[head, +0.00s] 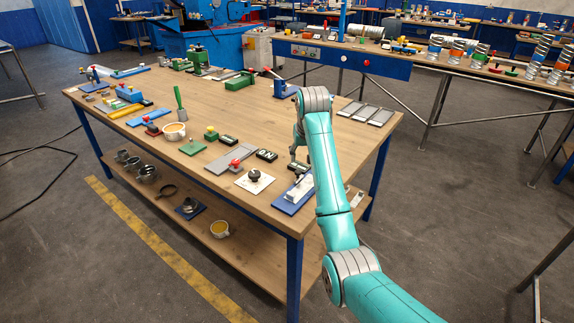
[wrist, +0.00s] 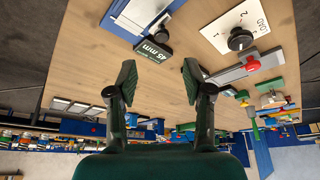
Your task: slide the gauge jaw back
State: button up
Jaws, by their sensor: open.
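A blue base (wrist: 118,17) with a pale rail lies at the top of the wrist view, cut off by the frame. A black knob (wrist: 161,35) is at its near end, beside a dark block (wrist: 152,51) reading "45 mm". I take this to be the gauge; its jaw cannot be clearly made out. In the head view the blue base (head: 287,206) with a white part lies at the table's front right edge, partly behind my arm. My gripper (wrist: 158,82) is open and empty, above bare wood and apart from the block. In the head view it (head: 297,158) is partly hidden by my arm.
A white plate marked "LOAD" with a black knob (head: 254,175) lies left of the gauge. A grey plate (head: 222,158) with a red knob lies beyond it. Several grey plates (head: 367,112) lie at the right. The wooden table (head: 300,125) has bare room in its middle.

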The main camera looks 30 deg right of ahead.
aim_at(298, 171)
jog(key=x, duration=1)
jog(key=shift+w+f, duration=0.1)
jog(key=shift+w, duration=0.25)
